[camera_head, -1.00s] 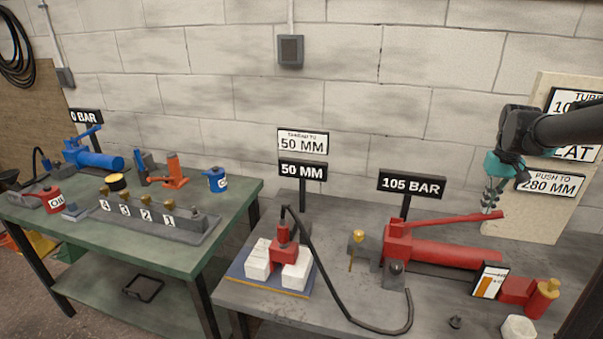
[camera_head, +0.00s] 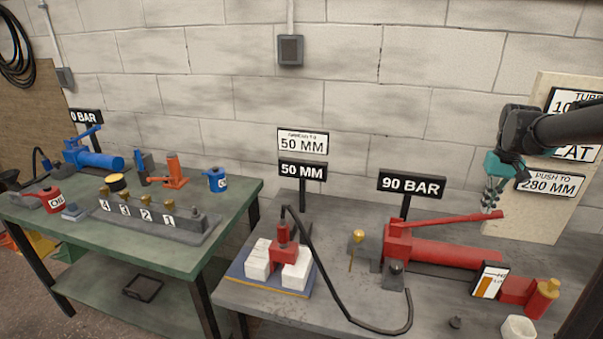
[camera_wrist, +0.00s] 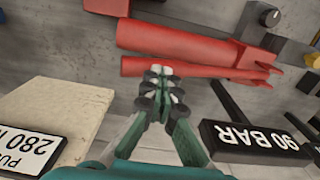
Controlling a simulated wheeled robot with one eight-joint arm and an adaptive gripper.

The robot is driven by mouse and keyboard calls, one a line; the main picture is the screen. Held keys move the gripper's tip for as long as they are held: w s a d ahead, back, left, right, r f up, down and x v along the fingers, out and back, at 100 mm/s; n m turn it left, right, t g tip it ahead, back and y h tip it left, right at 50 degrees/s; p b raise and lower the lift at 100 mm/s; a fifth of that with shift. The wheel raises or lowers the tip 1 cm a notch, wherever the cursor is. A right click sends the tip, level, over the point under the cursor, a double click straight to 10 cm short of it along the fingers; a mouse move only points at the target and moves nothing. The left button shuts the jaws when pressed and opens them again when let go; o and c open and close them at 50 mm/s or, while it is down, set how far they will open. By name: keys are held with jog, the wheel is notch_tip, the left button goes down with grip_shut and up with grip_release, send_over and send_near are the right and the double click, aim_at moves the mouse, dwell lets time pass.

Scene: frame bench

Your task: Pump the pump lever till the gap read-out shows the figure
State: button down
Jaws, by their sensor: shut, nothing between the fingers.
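The red pump lever (camera_head: 455,221) slopes up to the right over the red pump body (camera_head: 455,254) on the grey bench. My gripper (camera_head: 488,208) is shut and empty, its tips at the lever's raised free end. In the wrist view my gripper (camera_wrist: 159,75) has its tips against or just beside the lever (camera_wrist: 205,70); I cannot tell if they touch. The gap read-out (camera_head: 302,171) shows 50 MM, and the sign above it (camera_head: 303,142) also shows 50 MM. The red spreader (camera_head: 284,250) stands between white blocks (camera_head: 258,262). The pressure sign (camera_head: 411,185) shows 90 BAR.
A black hose (camera_head: 330,275) loops across the bench front. A board (camera_head: 515,225) stands behind my gripper.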

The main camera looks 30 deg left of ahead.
jog(key=shift+f, duration=4.2)
jog(key=shift+r, duration=4.25)
jog(key=shift+r, duration=2.5)
jog(key=s+d+f+m+t, duration=0.1)
jog(key=s+d+f+t, duration=0.1)
jog(key=s+f, duration=0.8)
jog(key=s+d+f+m+t, duration=0.1)
jog(key=s+f+t, duration=0.1)
jog(key=s+f, duration=0.8)
jog(key=s, duration=0.4)
jog(key=shift+d+f, duration=0.25)
jog(key=shift+d, duration=0.1)
jog(key=c, duration=2.3)
grip_release()
